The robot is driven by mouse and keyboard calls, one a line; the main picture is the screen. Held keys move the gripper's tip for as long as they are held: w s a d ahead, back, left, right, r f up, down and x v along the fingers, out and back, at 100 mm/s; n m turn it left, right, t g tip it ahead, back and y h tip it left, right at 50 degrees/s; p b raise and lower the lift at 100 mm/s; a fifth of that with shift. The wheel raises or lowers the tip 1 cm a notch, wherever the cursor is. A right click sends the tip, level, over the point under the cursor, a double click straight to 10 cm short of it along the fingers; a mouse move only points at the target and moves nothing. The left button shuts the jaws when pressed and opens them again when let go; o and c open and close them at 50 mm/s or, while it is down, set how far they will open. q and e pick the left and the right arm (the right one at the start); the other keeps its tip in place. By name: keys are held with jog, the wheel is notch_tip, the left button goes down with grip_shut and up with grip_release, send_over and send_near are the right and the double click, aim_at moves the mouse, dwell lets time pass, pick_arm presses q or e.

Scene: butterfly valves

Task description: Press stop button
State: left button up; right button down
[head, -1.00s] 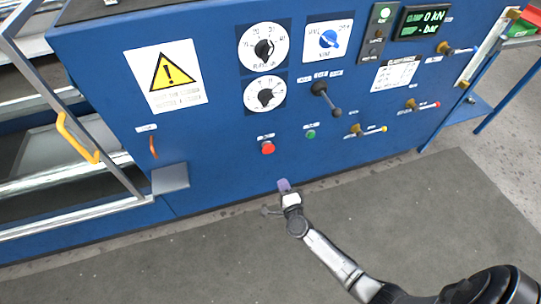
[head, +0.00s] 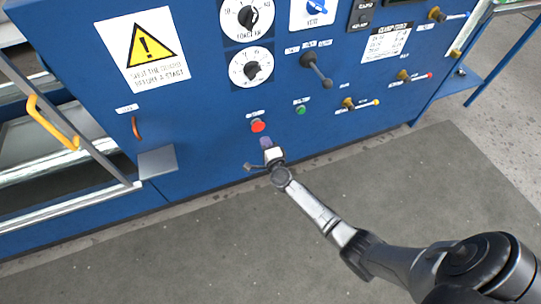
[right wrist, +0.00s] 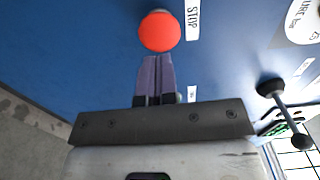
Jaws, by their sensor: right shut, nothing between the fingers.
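The red stop button (head: 258,126) sits on the lower part of the blue panel in the head view. In the right wrist view the red button (right wrist: 159,31) is large, with a white label reading STOP beside it. My right gripper (head: 266,143) is just below the button in the head view. Its purple fingers (right wrist: 155,75) are together and empty, with their tips pointing at the button's edge. Whether the tips touch the button cannot be told. My left gripper is not in view.
A green button (head: 300,109) is to the right of the red one. A black lever (head: 317,70) and several small valve handles (head: 361,103) stick out further right. A grey ledge (head: 157,162) juts out at left. The floor mat (head: 420,180) in front is clear.

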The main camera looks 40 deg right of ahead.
aim_at(259, 128)
jog(key=b+x, duration=0.1)
jog(key=x, duration=0.2)
jog(key=shift+w+d+f+b, duration=0.1)
jog(key=shift+w+f+b, duration=0.1)
jog(key=shift+b, duration=0.1)
jog(key=shift+w+d+r, duration=0.15)
jog(key=shift+w+d, duration=0.1)
jog(key=shift+w, duration=0.4)
